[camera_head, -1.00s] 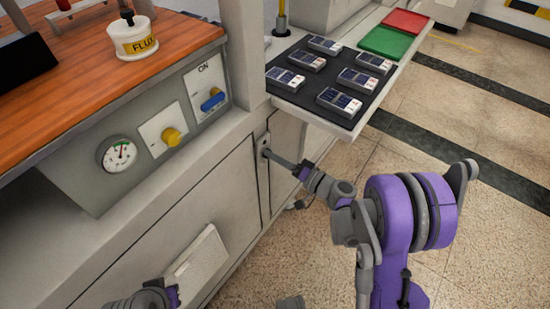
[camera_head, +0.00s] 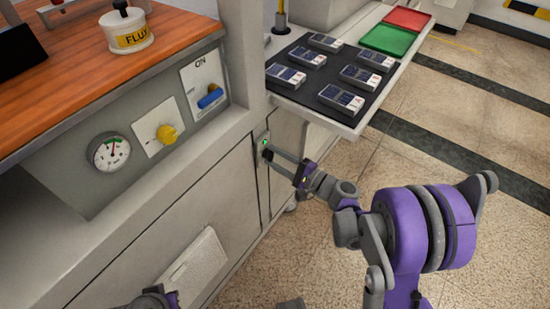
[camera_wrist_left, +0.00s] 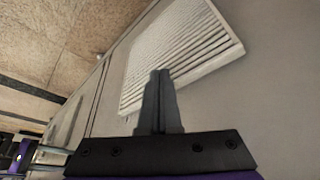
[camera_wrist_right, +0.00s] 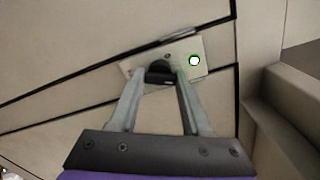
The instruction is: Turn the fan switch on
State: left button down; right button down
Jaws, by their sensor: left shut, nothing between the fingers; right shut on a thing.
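A small switch plate (camera_wrist_right: 134,70) sits on the upright face of the bench, beside a door seam. It carries a dark switch knob (camera_wrist_right: 160,80) and a lit green lamp (camera_wrist_right: 194,60). The plate also shows in the head view (camera_head: 262,150). My right gripper (camera_wrist_right: 160,74) reaches the plate, and its two fingers are shut on the dark knob, one on each side. The fingers partly cover the knob and plate. My left gripper (camera_wrist_left: 160,76) is shut and empty, in front of a white louvred vent (camera_wrist_left: 180,50). In the head view only part of it shows at the bottom edge.
A bench panel holds a gauge (camera_head: 109,152), a yellow knob (camera_head: 167,134) and a blue switch (camera_head: 210,97) marked ON. A shelf (camera_head: 352,128) with several devices juts out above my right gripper. The floor at right is open.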

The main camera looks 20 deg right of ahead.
jog(key=shift+m+b, duration=0.3)
jog(key=shift+m, duration=1.6)
jog(key=shift+c, duration=1.8)
grip_release()
jog(key=shift+s+d, duration=0.1)
jog(key=v, duration=1)
jog(key=shift+s+d+p, duration=0.2)
jog(key=shift+s+p, duration=0.05)
jog(key=shift+p, duration=0.1)
